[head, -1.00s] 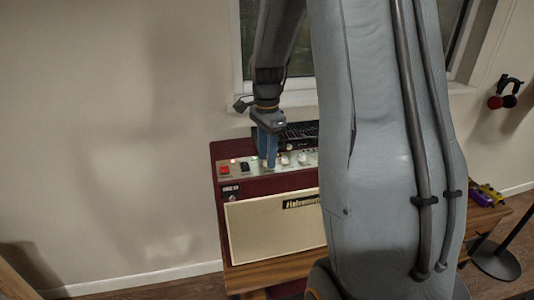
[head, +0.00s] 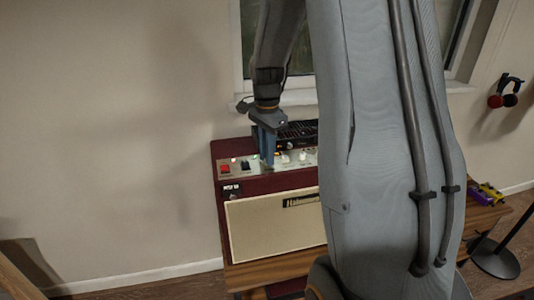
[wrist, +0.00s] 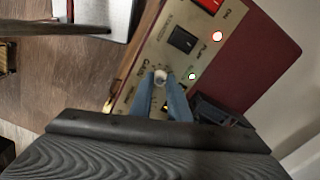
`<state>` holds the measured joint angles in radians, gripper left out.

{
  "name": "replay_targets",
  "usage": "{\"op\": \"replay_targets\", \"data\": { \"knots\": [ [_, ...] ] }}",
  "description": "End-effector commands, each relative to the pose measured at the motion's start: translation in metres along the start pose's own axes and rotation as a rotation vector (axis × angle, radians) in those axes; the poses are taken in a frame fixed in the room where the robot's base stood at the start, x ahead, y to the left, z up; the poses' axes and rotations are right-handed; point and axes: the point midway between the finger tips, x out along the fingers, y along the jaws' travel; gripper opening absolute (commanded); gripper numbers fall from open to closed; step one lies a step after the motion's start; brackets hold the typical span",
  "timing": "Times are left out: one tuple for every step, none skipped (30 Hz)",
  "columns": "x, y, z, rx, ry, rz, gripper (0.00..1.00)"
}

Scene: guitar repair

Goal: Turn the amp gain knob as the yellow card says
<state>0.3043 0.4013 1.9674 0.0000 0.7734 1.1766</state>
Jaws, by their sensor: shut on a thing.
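The amp (head: 232,215) is dark red with a cream front and stands on a wooden bench. Its pale control panel (head: 233,168) runs along the top. My gripper (head: 268,162) points down onto this panel, left of its middle. In the wrist view, the blue fingertips (wrist: 161,82) are shut on the pale gain knob (wrist: 160,76), beside the printed word GAIN. The fingers hide part of the knob's scale, and I cannot read its setting. I see no yellow card in these frames.
A red switch (wrist: 207,4), a black switch (wrist: 183,40), a red light (wrist: 217,36) and a green light (wrist: 192,76) sit near the knob. More knobs (head: 302,156) stand to the right. A black device (head: 299,134) is behind the panel. My arm covers the amp's right side.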

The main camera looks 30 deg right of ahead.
Motion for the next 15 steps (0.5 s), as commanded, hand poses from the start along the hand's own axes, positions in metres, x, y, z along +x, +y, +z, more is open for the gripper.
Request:
{"op": "replay_targets", "data": {
  "knots": [
    [-0.001,0.0005,0.0,-0.031,0.0,0.001,0.0],
    [-0.001,0.0006,0.0001,-0.052,-0.001,0.001,0.0],
    [-0.0011,0.0006,0.0001,-0.083,-0.001,0.002,0.0],
    [-0.0012,0.0006,0.0001,-0.109,-0.001,0.002,0.0],
    [-0.0013,0.0006,0.0,-0.135,-0.001,0.001,0.0],
    [-0.0015,0.0006,0.0,-0.171,-0.001,0.001,0.0],
    [-0.0016,0.0006,0.0,-0.199,0.0,0.001,0.0],
    [-0.0017,0.0005,0.0,-0.228,0.0,0.001,0.0],
    [-0.0018,0.0004,-0.0001,-0.266,0.0,0.0,0.0],
    [-0.0018,0.0003,-0.0001,-0.295,0.0,0.0,0.0],
    [-0.0018,0.0002,-0.0001,-0.323,0.0,0.0,0.0],
    [-0.0018,0.0002,-0.0002,-0.361,0.0,0.0,0.0],
    [-0.0017,0.0002,-0.0002,-0.39,0.0,0.0,0.0],
    [-0.0017,0.0001,-0.0002,-0.419,0.0,0.0,0.0],
    [-0.0016,0.0001,-0.0002,-0.456,0.0,0.0,0.0]
  ]
}}
